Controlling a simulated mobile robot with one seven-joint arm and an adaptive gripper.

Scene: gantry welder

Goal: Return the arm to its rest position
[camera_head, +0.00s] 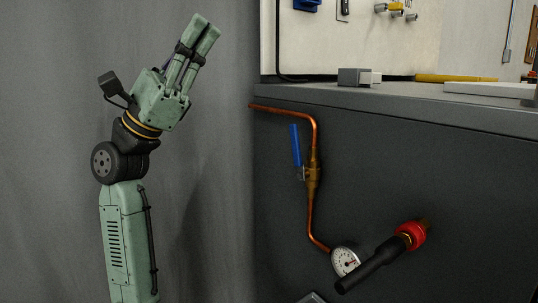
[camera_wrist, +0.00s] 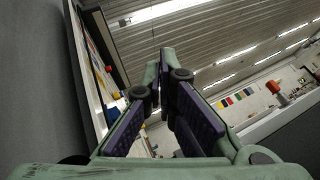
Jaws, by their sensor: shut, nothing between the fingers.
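My arm, pale green with black joints, rises at the left of the head view. My gripper (camera_head: 208,30) points up and to the right, clear of everything around it. Its fingers lie close together and hold nothing. In the wrist view the gripper (camera_wrist: 166,65) shows its two fingers with dark pads, their tips close together against the ceiling. The dark workbench (camera_head: 350,113) stands to the right of my gripper, apart from it.
On the bench front are a copper pipe (camera_head: 315,135), a blue valve lever (camera_head: 295,145), a gauge (camera_head: 345,261) and a black handle with a red collar (camera_head: 411,235) sticking out. A grey block (camera_head: 357,77) and yellow rod (camera_head: 455,78) lie on top. A plain grey wall (camera_head: 60,90) is behind my arm.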

